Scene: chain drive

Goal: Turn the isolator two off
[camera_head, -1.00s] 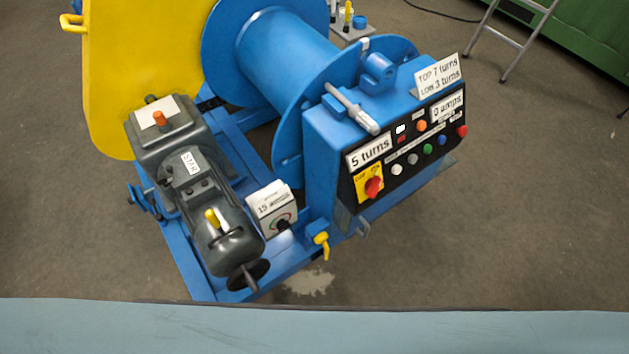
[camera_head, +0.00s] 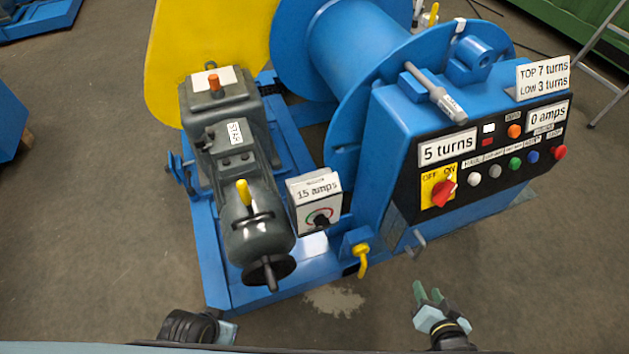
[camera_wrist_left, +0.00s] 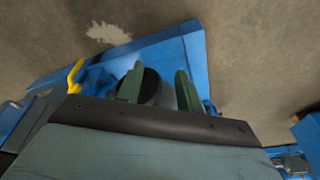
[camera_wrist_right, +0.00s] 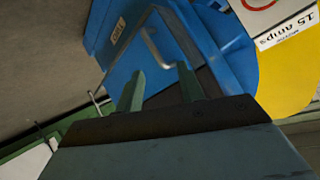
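The red rotary switch (camera_head: 443,192) on a yellow plate marked OFF and ON sits at the left end of the black control panel (camera_head: 490,165). No label reading "isolator two" can be made out in these views. My right gripper (camera_head: 427,292) is open and empty, below and in front of the panel, well apart from the switch. Its green fingers also show parted in the right wrist view (camera_wrist_right: 160,88). My left arm shows at the lower left of the head view; its fingers are parted and empty in the left wrist view (camera_wrist_left: 158,85).
The blue winch frame holds a drum (camera_head: 360,45), a grey motor (camera_head: 255,225) and a 15 amps box (camera_head: 317,203). A yellow handle (camera_head: 362,258) and a grey hook (camera_head: 415,243) stick out at the front. The floor in front is clear.

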